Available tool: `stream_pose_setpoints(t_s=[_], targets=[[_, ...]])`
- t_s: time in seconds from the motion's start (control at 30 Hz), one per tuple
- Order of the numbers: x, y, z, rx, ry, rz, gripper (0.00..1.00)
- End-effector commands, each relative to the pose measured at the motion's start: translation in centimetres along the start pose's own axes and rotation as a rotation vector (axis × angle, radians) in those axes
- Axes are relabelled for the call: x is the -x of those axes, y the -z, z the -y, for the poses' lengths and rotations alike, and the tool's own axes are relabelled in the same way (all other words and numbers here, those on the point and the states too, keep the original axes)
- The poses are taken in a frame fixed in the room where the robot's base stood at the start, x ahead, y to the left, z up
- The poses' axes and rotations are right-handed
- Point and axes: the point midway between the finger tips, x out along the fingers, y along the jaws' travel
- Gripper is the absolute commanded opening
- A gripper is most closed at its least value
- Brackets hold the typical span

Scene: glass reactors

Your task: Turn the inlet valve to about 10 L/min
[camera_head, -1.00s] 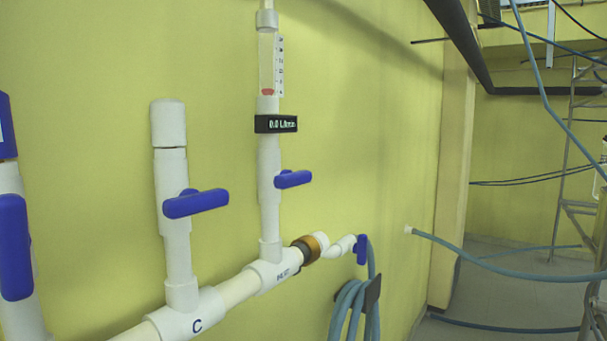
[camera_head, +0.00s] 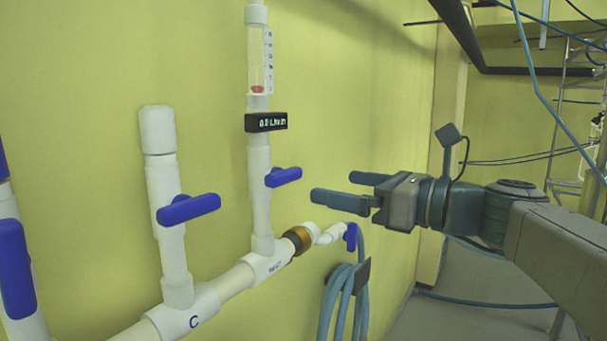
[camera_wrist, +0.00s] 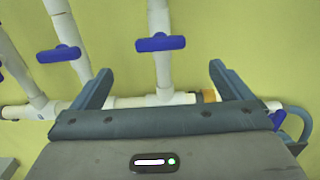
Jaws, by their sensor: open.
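The inlet valve's blue handle (camera_head: 283,177) sits crosswise on the white vertical pipe whose lower tee carries a label that looks like INLET. It also shows in the wrist view (camera_wrist: 160,43), above and between the fingertips. Above it a black display (camera_head: 266,122) appears to read 0.0 L/min. The clear flow tube (camera_head: 257,60) has a red float low down. My gripper (camera_head: 336,187) is open and empty, right of the handle and apart from it, with fingers pointing left. In the wrist view my gripper (camera_wrist: 160,70) shows both fingers spread.
Another blue valve handle (camera_head: 189,208) is on the pipe marked C to the left. A further blue handle (camera_head: 14,268) is at the left edge. A coiled blue hose (camera_head: 345,295) hangs below my gripper by a small blue valve (camera_head: 351,237). The wall above is clear.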

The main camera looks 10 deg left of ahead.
Motion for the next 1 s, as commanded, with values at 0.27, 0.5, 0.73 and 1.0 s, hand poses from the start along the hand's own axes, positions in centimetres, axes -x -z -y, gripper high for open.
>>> stream_pose_setpoints(t_s=[0.27, 0.5, 0.73, 1.0], targets=[[-5.9, -0.1, -0.1, 0.000, -0.004, -0.004, 0.98], [-10.2, 0.0, 0.0, 0.001, -0.001, -0.004, 0.98], [-12.0, 0.1, -0.1, 0.002, 0.000, -0.004, 0.98], [-12.1, 0.2, 0.0, 0.003, 0.001, -0.004, 0.98]])
